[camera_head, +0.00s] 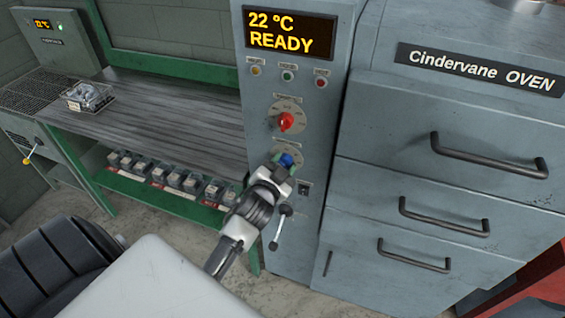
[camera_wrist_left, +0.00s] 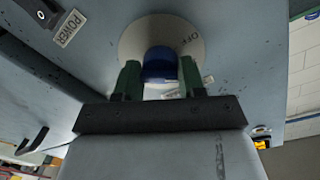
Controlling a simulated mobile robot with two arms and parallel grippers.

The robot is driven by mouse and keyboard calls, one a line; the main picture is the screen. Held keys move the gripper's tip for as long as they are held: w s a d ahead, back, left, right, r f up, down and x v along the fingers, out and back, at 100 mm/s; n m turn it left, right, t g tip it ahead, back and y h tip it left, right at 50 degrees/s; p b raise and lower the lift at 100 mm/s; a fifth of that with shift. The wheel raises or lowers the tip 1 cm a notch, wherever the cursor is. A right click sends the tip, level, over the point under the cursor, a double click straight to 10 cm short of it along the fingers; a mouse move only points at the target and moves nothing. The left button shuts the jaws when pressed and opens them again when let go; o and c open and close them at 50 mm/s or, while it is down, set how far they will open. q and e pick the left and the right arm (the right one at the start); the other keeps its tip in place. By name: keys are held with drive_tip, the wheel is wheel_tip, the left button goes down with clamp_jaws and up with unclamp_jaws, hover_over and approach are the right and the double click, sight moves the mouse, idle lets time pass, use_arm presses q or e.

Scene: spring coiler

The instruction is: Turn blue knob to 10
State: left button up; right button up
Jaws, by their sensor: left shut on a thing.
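The blue knob (camera_head: 286,160) sits on the oven's control panel, below a red knob (camera_head: 286,122) with its own dial. My left gripper (camera_head: 284,167) is at the blue knob, shut on it. In the left wrist view the blue knob (camera_wrist_left: 160,64) is between the two green fingers of my left gripper (camera_wrist_left: 160,78). The round pale dial (camera_wrist_left: 133,38) behind it shows "OFF" at the upper right of the knob. The rest of its markings are hidden or too small to read. My right gripper is not in view.
The display (camera_head: 290,32) reads 22 °C READY. A power switch (camera_head: 304,188) is right of the blue knob, and a lever (camera_head: 280,228) is below. Oven drawers with handles (camera_head: 443,217) stand to the right. A green workbench (camera_head: 150,105) is to the left.

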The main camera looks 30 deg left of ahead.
use_arm(q)
drive_tip(key=shift+m, duration=0.6)
drive_tip(key=o, duration=0.9)
drive_tip(key=b+v, duration=0.2)
drive_tip(key=v, duration=0.8)
drive_tip(key=shift+s, duration=0.4)
